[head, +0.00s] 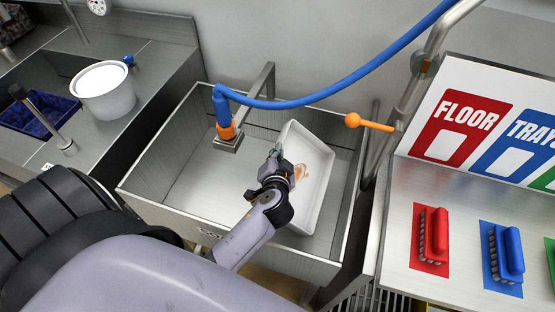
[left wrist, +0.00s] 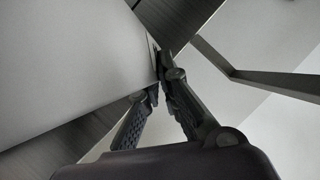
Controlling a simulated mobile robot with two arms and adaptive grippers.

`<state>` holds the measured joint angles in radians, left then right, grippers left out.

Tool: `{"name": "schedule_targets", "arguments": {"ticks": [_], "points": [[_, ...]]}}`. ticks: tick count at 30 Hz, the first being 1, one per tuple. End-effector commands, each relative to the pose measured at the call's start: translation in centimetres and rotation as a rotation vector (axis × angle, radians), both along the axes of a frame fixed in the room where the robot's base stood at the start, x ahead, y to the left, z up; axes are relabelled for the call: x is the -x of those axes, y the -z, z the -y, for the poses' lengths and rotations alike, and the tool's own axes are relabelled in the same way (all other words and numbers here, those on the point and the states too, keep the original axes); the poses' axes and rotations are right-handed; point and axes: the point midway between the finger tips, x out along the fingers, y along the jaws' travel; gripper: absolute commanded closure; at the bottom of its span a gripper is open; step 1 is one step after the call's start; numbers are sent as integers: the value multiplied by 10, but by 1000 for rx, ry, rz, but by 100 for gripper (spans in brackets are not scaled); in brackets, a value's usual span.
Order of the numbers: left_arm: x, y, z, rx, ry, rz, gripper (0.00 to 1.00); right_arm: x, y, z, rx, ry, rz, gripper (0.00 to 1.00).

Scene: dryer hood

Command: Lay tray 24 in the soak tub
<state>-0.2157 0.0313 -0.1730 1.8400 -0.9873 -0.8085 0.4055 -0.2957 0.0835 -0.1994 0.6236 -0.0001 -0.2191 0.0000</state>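A white rectangular tray (head: 318,160) with a brown-orange smear shows in the right part of the soak tub (head: 190,190), within its rim outline. It is tilted, and I cannot tell whether it touches the tub floor. No number on it can be read. My left gripper (head: 276,152) is at the tray's left edge. In the left wrist view the fingertips (left wrist: 160,72) come together on the edge of the pale tray (left wrist: 70,60). My wrist hides part of the tray. My right gripper is out of view.
A blue hose (head: 340,88) arcs over the tub to a spray head (head: 228,130). An orange lever (head: 370,123) sticks out at the right. A white bucket (head: 105,95) stands on the left counter. Brushes (head: 433,235) lie on the right shelf.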

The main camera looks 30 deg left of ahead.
Motion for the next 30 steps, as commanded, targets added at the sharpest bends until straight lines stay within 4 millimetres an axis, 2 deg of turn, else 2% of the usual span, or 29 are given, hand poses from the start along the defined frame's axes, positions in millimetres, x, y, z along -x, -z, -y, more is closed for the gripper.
{"name": "schedule_targets", "arguments": {"ticks": [4,12,17,30], "points": [[-1,11,0,0,0,4,100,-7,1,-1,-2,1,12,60],[-1,45,0,-1,0,2,100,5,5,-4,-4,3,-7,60],[-1,48,0,1,1,5,100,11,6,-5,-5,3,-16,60],[-1,57,0,1,1,5,100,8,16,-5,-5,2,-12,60]]}}
